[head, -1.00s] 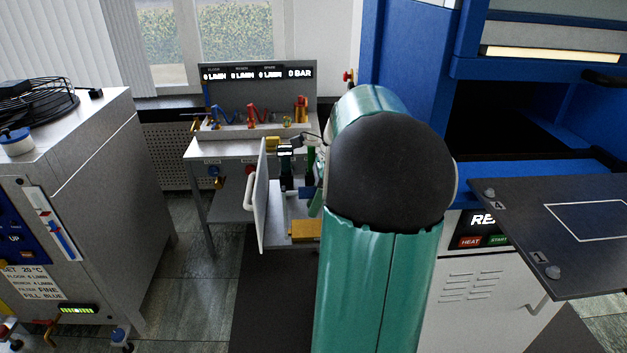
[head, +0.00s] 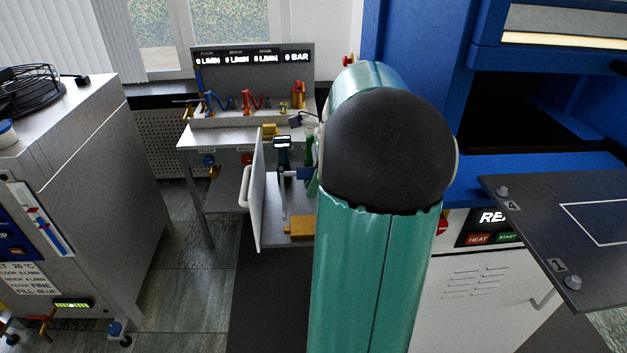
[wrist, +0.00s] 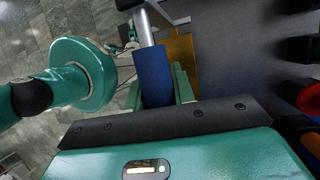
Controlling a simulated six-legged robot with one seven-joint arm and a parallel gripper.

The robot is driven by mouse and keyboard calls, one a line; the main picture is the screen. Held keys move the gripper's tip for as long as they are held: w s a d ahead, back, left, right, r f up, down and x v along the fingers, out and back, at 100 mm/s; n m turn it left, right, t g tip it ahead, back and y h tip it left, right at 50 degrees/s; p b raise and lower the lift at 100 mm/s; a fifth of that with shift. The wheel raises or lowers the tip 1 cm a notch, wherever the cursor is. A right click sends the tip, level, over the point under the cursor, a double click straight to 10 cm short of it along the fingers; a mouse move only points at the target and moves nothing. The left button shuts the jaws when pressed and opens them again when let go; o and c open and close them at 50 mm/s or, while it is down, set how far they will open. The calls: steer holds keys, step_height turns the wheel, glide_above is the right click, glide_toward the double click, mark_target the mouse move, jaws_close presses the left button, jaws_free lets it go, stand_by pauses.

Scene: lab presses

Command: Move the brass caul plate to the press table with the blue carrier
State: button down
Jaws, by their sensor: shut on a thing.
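My gripper (wrist: 157,80) is shut on the blue grip of the carrier (wrist: 152,68) in the wrist view, with one green finger on each side. A silver rod runs on from the blue grip. In the head view the blue grip (head: 305,173) shows beside my arm, which hides most of my gripper. The brass caul plate (head: 300,227) shows as a yellow slab low behind the open door; it also shows beside the carrier in the wrist view (wrist: 184,58). I cannot tell whether the carrier touches it. The dark press table (head: 530,230) with a white outline stands at the right, its outlined area bare.
An open white door (head: 257,190) stands left of the carrier. A bench with a gauge panel (head: 252,75) is behind. A grey machine (head: 100,180) is at the left and a blue press (head: 415,40) at the right. Floor (head: 185,275) shows between machine and bench.

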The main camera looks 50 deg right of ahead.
steer(key=shift+s+r, duration=0.15)
steer(key=shift+s, duration=0.1)
steer(key=shift+f, duration=2.75)
steer(key=shift+f, duration=0.65)
steer(key=shift+w+r, duration=0.1)
steer(key=shift+r, duration=2.45)
